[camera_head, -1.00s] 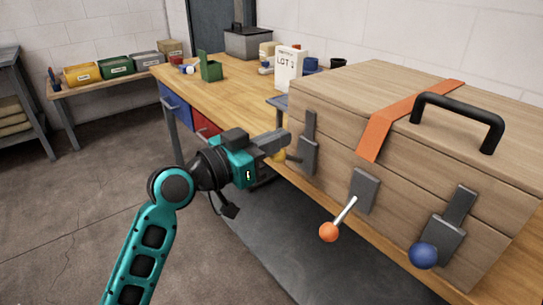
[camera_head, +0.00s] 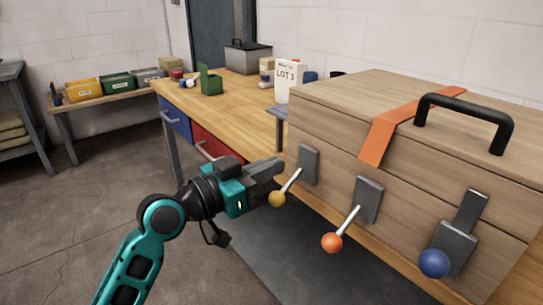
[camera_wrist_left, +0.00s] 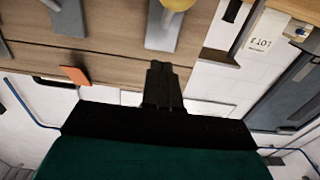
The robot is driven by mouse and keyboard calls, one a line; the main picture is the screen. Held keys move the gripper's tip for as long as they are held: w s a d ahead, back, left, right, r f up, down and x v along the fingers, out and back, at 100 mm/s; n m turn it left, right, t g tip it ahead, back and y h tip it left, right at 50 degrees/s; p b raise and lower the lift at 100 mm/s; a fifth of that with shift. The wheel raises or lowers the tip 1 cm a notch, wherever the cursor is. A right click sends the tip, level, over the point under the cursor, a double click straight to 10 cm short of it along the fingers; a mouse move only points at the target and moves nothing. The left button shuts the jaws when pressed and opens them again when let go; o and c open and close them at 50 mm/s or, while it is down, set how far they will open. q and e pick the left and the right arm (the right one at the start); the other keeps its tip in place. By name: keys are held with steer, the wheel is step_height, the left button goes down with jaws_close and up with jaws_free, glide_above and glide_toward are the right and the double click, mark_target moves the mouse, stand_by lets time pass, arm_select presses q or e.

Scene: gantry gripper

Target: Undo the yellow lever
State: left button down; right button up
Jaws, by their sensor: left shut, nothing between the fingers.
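The yellow lever (camera_head: 277,199) juts out and down from its grey plate (camera_head: 308,165) at the left of the wooden chest's (camera_head: 340,135) front. Its rod and ball show clear of the chest. In the left wrist view the yellow ball (camera_wrist_left: 178,4) is cut off at the top edge. My left gripper (camera_head: 277,166) is shut and empty, beside the lever's rod and just above the ball. Its shut fingers also show in the left wrist view (camera_wrist_left: 158,72), apart from the ball there. My right gripper is not in view.
An orange lever (camera_head: 332,242) also juts outward. A blue lever (camera_head: 434,262) hangs at the right, with a grey strip standing above its plate. An orange strap (camera_head: 385,140) and black handle (camera_head: 465,112) are on the lid. The workbench (camera_head: 240,95) extends behind.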

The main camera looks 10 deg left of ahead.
arm_select(q)
steer(key=b+v, duration=0.2)
steer(key=v, duration=0.5)
steer(key=shift+s+r, duration=0.15)
steer(key=shift+s, duration=0.05)
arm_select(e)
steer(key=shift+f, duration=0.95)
arm_select(q)
steer(key=shift+a, duration=0.1)
step_height(320, 180, down, 14)
steer(key=s+a+n+g+y+p, duration=0.1)
steer(key=s+a+n+y+p, duration=0.15)
steer(key=n+y+p, duration=0.35)
steer(key=s+d+f+m+g+y+p, duration=0.1)
steer(key=s+f+g+y+p, duration=0.1)
steer(key=s+f, duration=0.8)
steer(key=y+p, duration=0.1)
steer(key=p, duration=0.1)
steer(key=shift+s+d+f+g+p, duration=0.25)
steer(key=shift+f+g+p, duration=0.05)
steer(key=shift+f, duration=0.1)
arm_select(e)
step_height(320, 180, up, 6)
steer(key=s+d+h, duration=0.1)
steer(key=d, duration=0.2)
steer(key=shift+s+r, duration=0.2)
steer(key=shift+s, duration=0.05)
